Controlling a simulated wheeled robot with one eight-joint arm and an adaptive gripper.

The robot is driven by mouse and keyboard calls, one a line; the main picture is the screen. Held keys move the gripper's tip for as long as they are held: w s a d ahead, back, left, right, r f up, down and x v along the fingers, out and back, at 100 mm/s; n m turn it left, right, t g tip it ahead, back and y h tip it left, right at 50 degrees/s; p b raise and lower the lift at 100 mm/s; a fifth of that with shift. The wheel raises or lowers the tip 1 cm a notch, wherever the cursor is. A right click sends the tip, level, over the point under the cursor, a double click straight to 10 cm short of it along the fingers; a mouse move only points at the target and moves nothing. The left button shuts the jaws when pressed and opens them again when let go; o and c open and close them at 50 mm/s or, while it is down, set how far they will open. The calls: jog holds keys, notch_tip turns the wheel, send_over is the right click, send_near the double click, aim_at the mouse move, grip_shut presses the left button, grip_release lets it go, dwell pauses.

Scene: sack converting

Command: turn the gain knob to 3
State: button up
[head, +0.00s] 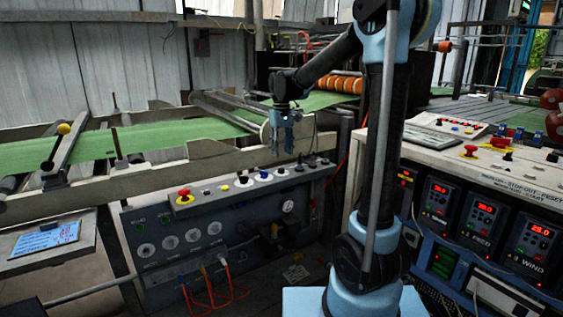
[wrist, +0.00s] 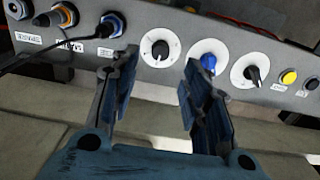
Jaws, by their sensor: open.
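A row of three round dial knobs runs along the grey control panel (head: 165,212). In the wrist view these are a black knob (wrist: 160,50) on a white dial, a blue knob (wrist: 208,63) and another black knob (wrist: 255,75). No lettering I can read tells which is the gain knob, and the dial numbers are too small to read. My gripper (head: 282,150) is open and empty, pointing down above the panel's top. In the wrist view, the first black knob shows in the gap beyond the fingertips (wrist: 152,75), apart from both.
Cable jacks (wrist: 110,25) with a black plug sit beside the knobs, and a yellow button (wrist: 288,77) is on the other side. A red emergency button (head: 184,194) stands on the panel. A machine rail (head: 150,183) runs behind it. The instrument console (head: 480,180) is at right.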

notch_tip(320, 180, up, 5)
jog(key=shift+f, duration=0.2)
dwell(0.3)
jog(key=s+d+f+m, duration=0.1)
jog(key=s+d+m, duration=0.1)
jog(key=s+d, duration=0.7)
jog(key=s+d+f+m, duration=0.1)
jog(key=s+d+f, duration=0.3)
jog(key=s+f, duration=0.2)
jog(key=s+d+f+m+t, duration=0.1)
jog(key=s+d+f, duration=0.3)
jog(key=s, duration=0.5)
jog(key=s+d+f+m+t, duration=0.1)
jog(key=s+d+f+m, duration=0.1)
jog(key=s+d+f, duration=0.2)
jog(key=s+f, duration=0.3)
jog(key=f, duration=0.1)
jog(key=shift+s+m, duration=0.3)
jog(key=shift+s, duration=0.05)
jog(key=shift+d, duration=0.1)
